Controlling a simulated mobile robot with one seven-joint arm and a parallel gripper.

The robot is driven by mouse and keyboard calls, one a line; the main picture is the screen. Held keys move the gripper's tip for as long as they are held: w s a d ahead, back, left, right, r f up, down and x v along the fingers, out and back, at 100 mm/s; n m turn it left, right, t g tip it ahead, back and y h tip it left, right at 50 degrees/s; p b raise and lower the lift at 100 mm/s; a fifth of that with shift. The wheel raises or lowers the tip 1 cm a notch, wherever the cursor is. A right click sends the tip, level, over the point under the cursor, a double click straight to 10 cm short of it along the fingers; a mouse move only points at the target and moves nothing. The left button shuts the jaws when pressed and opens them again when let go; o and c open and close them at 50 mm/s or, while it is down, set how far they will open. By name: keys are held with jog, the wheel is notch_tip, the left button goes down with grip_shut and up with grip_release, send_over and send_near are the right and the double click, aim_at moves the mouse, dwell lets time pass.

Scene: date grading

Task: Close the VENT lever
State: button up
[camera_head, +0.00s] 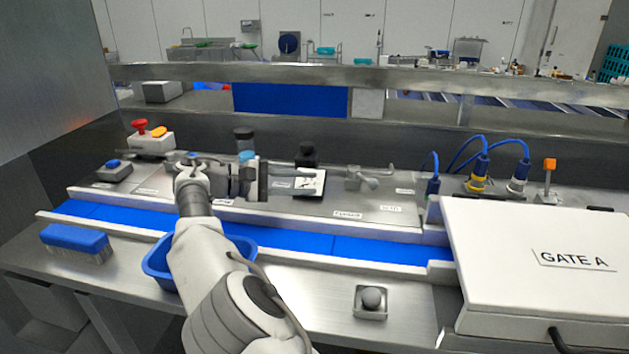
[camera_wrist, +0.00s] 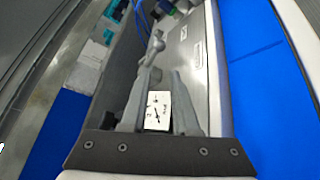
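A grey metal valve with a lever (camera_head: 358,179) stands on the steel panel right of my gripper in the head view. Its handle sticks out to the right. The nearby labels are too small to read surely, so I cannot confirm that it is the VENT lever. In the wrist view the valve and lever (camera_wrist: 153,50) show just beyond the fingertips. My gripper (camera_head: 312,178) reaches to the right above the panel. In the wrist view its two fingers (camera_wrist: 160,78) stand apart with a gap between them and hold nothing.
Blue-cabled connectors (camera_head: 478,175) and an orange-topped switch (camera_head: 549,168) are to the right. The blue belt (camera_head: 375,249) runs in front; the white GATE A box (camera_head: 510,235) stands right.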

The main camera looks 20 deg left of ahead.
jog(key=w+d+m+y, duration=0.1)
jog(key=w+d+m, duration=0.1)
jog(key=w+d+r+m+g+y, duration=0.1)
jog(key=w+d+y, duration=0.1)
jog(key=w+d+r+m+g+y, duration=0.1)
jog(key=w+d+m+y, duration=0.1)
jog(key=shift+m, duration=0.3)
grip_shut()
jog(key=w+d+r+m+y, duration=0.4)
jog(key=d+r+m+y, duration=0.15)
jog(key=m, duration=0.35)
jog(key=shift+y, duration=0.45)
jog(key=p+x, duration=0.1)
jog(key=x, duration=0.5)
jog(key=p+x, duration=0.1)
jog(key=x, duration=0.2)
jog(key=shift+w+d+f+p, duration=0.15)
jog(key=shift+d+f+p, duration=0.2)
jog(key=shift+d+f, duration=0.1)
jog(key=shift+a+f, duration=0.15)
jog(key=shift+f, duration=0.15)
jog(key=shift+s, duration=1.1)
jog(key=shift+s+f+p, duration=0.3)
jog(key=shift+s+p, duration=0.05)
jog(key=shift+s, duration=0.4)
